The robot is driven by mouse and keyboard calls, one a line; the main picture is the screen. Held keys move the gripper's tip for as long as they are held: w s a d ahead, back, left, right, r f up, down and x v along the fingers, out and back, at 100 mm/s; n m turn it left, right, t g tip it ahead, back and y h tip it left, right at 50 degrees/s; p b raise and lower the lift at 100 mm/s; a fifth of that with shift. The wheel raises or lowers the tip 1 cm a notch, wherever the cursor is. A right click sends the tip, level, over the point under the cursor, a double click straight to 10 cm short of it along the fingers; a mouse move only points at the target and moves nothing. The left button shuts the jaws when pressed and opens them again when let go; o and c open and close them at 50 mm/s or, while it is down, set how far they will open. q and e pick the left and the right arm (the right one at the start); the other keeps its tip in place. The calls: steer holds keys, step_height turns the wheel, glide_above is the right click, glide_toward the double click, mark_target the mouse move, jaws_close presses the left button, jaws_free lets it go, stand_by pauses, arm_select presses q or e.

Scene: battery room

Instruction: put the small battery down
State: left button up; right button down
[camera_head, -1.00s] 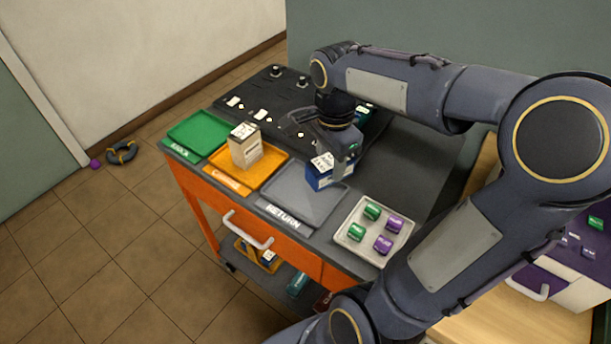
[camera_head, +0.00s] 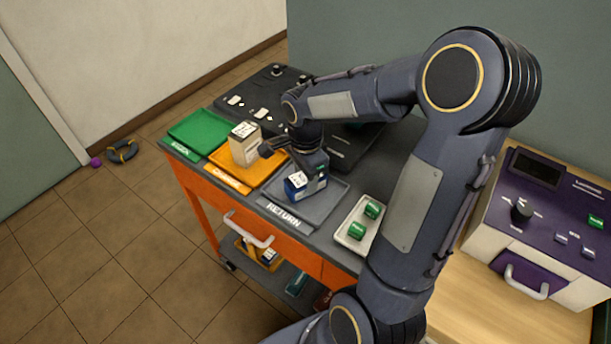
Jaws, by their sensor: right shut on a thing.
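The small battery (camera_head: 297,187) is a blue block with a white label on top. My right gripper (camera_head: 311,169) is shut on it. The battery is upright over the grey RETURN tray (camera_head: 325,203). Whether it touches the tray floor I cannot tell. The gripper partly hides the battery's back and the tray's rear. My left gripper is not in view.
A beige block (camera_head: 244,150) stands on the orange tray (camera_head: 262,174), close left of my gripper. The green tray (camera_head: 200,130) is empty. A white tray (camera_head: 346,241) with green pieces is partly behind my arm. A purple device (camera_head: 545,205) stands at right.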

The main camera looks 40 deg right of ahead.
steer(key=shift+f, duration=0.1)
steer(key=c, duration=0.9)
jaws_free()
steer(key=shift+o, duration=0.2)
step_height(320, 180, up, 11)
steer(key=s+a+f+n+t+y, duration=0.1)
steer(key=s+a+n+t+y, duration=0.2)
steer(key=s+a+n, duration=0.8)
steer(key=s+n+t, duration=0.2)
steer(key=s+n, duration=0.1)
steer(key=n, duration=0.3)
steer(key=shift+s+a+f+n+t+y+p, duration=0.3)
steer(key=shift+s+f+y+p, duration=0.1)
